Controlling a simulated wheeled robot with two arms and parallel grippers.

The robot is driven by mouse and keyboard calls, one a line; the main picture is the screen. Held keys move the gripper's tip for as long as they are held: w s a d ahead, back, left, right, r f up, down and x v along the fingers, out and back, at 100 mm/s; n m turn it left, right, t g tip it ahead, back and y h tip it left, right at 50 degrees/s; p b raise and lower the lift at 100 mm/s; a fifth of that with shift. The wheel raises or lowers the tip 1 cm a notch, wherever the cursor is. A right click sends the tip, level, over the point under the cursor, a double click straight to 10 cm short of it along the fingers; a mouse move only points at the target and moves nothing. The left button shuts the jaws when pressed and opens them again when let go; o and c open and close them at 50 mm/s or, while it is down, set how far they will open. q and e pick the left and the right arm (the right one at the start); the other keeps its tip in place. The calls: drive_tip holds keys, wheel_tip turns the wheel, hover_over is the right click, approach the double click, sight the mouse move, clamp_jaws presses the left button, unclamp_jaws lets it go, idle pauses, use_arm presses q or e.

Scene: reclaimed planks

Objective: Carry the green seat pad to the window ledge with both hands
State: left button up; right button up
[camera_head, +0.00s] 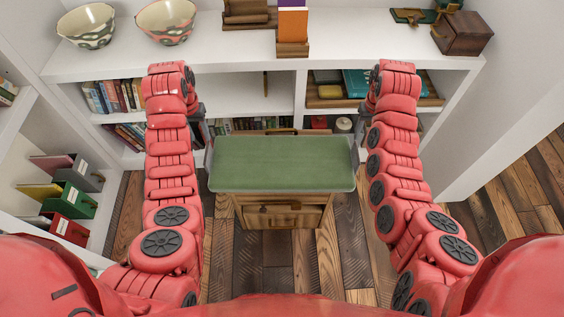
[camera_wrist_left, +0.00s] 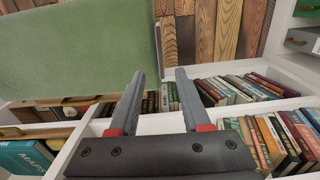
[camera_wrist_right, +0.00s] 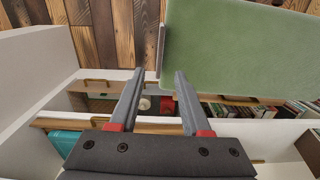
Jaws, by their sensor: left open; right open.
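The green seat pad (camera_head: 283,160) lies flat on a grey rimmed base above a wooden drawer unit (camera_head: 283,215) in the middle of the head view. My left gripper (camera_head: 200,112) is open at its left side. In the left wrist view, the open fingers (camera_wrist_left: 160,74) lie on either side of the line of the pad's edge (camera_wrist_left: 75,45). My right gripper (camera_head: 363,110) is open at its right side. In the right wrist view, its fingers (camera_wrist_right: 159,73) likewise lie either side of the edge line (camera_wrist_right: 235,45). I cannot tell whether they touch. No window ledge is recognisable.
A white shelf unit (camera_head: 235,88) with books stands behind the pad. Its top holds two bowls (camera_head: 165,20), bookends and a wooden box (camera_head: 461,33). A side shelf with file boxes (camera_head: 70,203) is at left. Plank floor (camera_head: 515,205) lies open at right.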

sight(206, 152)
use_arm(q)
wheel_tip(206, 152, down, 11)
drive_tip(key=shift+r, duration=0.1)
use_arm(e)
wheel_tip(206, 152, down, 11)
drive_tip(key=shift+r, duration=0.1)
use_arm(q)
clamp_jaws()
use_arm(e)
clamp_jaws()
idle(0.9)
